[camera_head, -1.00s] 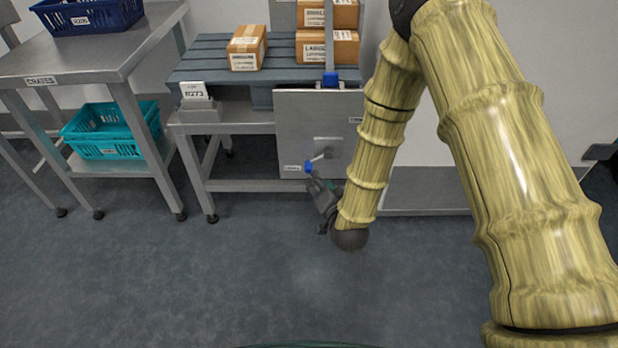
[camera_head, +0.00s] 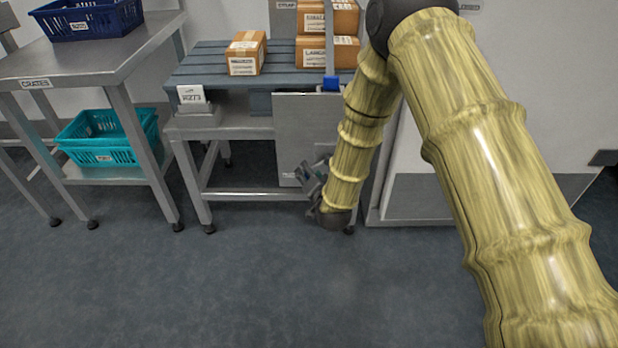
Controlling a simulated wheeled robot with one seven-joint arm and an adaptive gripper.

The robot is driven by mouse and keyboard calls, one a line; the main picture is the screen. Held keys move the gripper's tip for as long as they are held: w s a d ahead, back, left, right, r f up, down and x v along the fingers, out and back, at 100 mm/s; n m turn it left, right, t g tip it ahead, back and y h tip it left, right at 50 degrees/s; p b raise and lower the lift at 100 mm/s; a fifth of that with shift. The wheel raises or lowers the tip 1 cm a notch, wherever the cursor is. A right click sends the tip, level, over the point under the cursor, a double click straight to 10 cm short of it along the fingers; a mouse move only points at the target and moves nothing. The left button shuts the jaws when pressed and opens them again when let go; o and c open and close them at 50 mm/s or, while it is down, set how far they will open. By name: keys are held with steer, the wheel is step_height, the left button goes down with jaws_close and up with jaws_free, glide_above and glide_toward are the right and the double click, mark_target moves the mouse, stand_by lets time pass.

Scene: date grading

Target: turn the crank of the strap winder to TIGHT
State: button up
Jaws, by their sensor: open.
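The strap winder is a grey upright panel (camera_head: 303,118) on the front of the packing bench. A small label (camera_head: 288,176) shows near its lower left edge. My gripper (camera_head: 309,173) is at the lower part of the panel, with its fingers toward it. It is open. The crank and its blue knob are hidden behind my gripper and forearm; I cannot tell whether the fingers touch or surround the knob. No TIGHT mark can be read.
A blue fitting (camera_head: 331,84) stands at the panel's top. A steel table (camera_head: 120,52) with crates is at the left. The floor in front is clear.

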steer(key=shift+w, duration=0.2)
jaws_close()
steer(key=shift+a+r, duration=0.1)
